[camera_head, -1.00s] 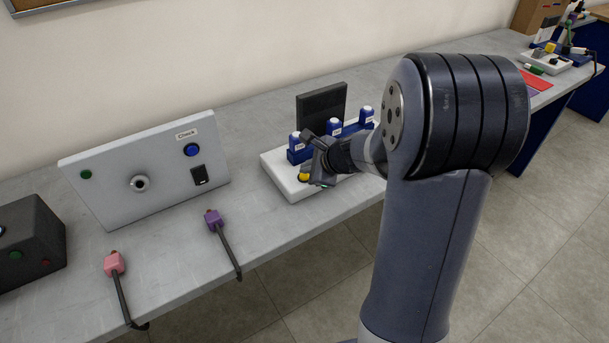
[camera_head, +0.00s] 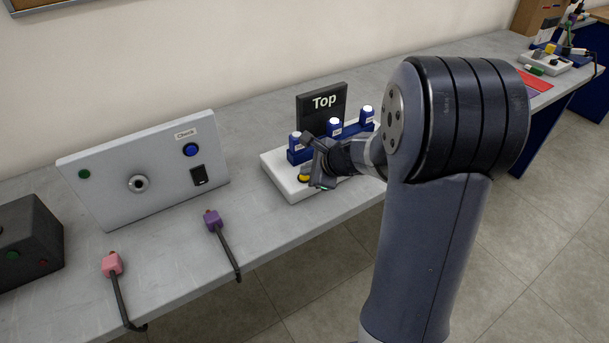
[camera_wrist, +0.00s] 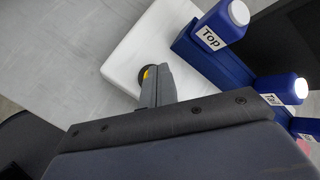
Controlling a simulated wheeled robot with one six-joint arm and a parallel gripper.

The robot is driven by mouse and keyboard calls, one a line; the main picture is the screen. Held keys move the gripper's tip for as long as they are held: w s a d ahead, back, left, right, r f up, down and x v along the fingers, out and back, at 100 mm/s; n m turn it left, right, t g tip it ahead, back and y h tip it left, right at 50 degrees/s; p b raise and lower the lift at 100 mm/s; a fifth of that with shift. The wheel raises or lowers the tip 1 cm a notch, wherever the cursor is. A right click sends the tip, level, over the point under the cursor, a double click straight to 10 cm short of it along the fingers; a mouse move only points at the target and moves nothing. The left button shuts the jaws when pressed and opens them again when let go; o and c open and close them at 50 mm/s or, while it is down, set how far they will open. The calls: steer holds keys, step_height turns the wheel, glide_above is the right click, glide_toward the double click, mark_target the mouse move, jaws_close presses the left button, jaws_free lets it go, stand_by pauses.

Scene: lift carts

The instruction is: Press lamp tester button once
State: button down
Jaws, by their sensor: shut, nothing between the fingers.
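The lamp tester is a white base (camera_head: 275,170) on the bench, with several blue lamp holders with white tops (camera_head: 295,141) along its back and a dark screen (camera_head: 322,106) behind them that reads "Top". A yellow button (camera_head: 304,178) sits at the base's front left. My gripper (camera_head: 312,172) is shut and empty, with its tips down at the button. In the wrist view the shut fingers (camera_wrist: 152,82) meet a dark round ring with a bit of yellow, mostly hidden behind them.
Left of the tester stands a grey panel (camera_head: 110,185) with a blue button, a switch and a "Check" label. Pink (camera_head: 112,264) and purple (camera_head: 213,221) plugs lie at the bench's front edge. A dark box (camera_head: 30,245) is at far left.

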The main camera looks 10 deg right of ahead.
mark_target(307, 178)
steer(key=shift+r+p, duration=0.65)
steer(key=shift+r, duration=0.1)
step_height(307, 178, up, 5)
steer(key=p, duration=0.4)
steer(key=shift+r, duration=0.1)
steer(key=shift+a, duration=0.1)
stand_by(0.7)
